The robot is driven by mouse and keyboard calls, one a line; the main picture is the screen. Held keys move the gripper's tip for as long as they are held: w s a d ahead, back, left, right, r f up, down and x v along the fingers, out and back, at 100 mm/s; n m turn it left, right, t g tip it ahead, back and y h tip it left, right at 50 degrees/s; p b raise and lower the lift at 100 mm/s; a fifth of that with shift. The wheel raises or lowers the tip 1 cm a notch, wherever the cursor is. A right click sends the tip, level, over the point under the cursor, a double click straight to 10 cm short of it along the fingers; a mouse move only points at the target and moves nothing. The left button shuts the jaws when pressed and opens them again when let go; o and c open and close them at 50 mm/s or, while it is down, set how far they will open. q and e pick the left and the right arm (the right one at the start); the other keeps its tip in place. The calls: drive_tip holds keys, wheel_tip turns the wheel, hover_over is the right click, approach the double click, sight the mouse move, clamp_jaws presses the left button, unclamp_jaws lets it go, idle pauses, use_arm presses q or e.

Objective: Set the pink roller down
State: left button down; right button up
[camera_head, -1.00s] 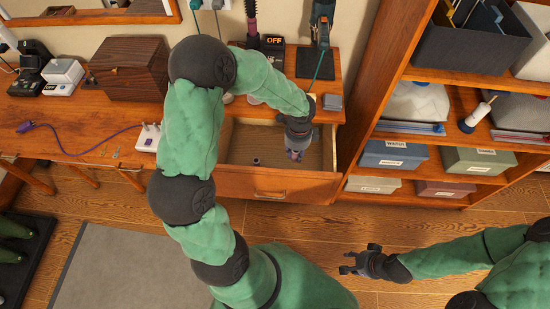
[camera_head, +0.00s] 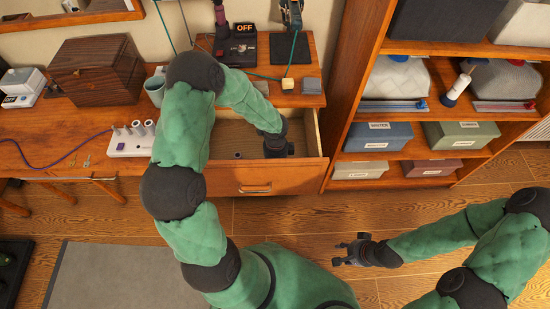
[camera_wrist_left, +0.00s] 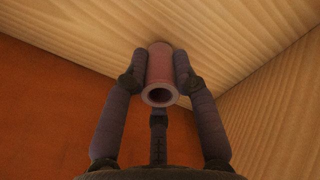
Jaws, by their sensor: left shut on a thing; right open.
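The pink roller (camera_wrist_left: 159,70) is a hollow tube held between the fingers of my left gripper (camera_wrist_left: 158,82) in the left wrist view. Its open end faces the camera. In the head view my left gripper (camera_head: 279,150) is down inside the open drawer (camera_head: 312,172), near its right side; the roller is hidden there. Pale wood and an orange-brown panel of the drawer surround it in the wrist view. I cannot tell whether the roller touches the wood. My right gripper (camera_head: 352,250) is open and empty above the floor at the lower right.
A small dark cylinder (camera_head: 238,155) lies in the drawer, left of my left gripper. A shelf unit (camera_head: 345,95) stands close on the right.

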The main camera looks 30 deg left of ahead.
use_arm(q)
drive_tip(key=w+a, duration=0.1)
drive_tip(key=w, duration=0.1)
drive_tip(key=w+a+b, duration=0.1)
drive_tip(key=shift+w+a+f, duration=0.15)
drive_tip(key=shift+w+f, duration=0.05)
drive_tip(key=shift+w, duration=0.15)
drive_tip(key=shift+s+f+b, duration=0.15)
drive_tip(key=shift+f+b, duration=0.25)
drive_tip(key=shift+f, duration=0.05)
drive_tip(key=shift+f, duration=0.1)
drive_tip(key=shift+f, duration=0.1)
drive_tip(key=c, duration=1)
unclamp_jaws()
drive_tip(key=shift+r, duration=0.2)
wheel_tip(320, 180, up, 8)
drive_tip(key=p, duration=0.3)
drive_tip(key=shift+f, duration=0.2)
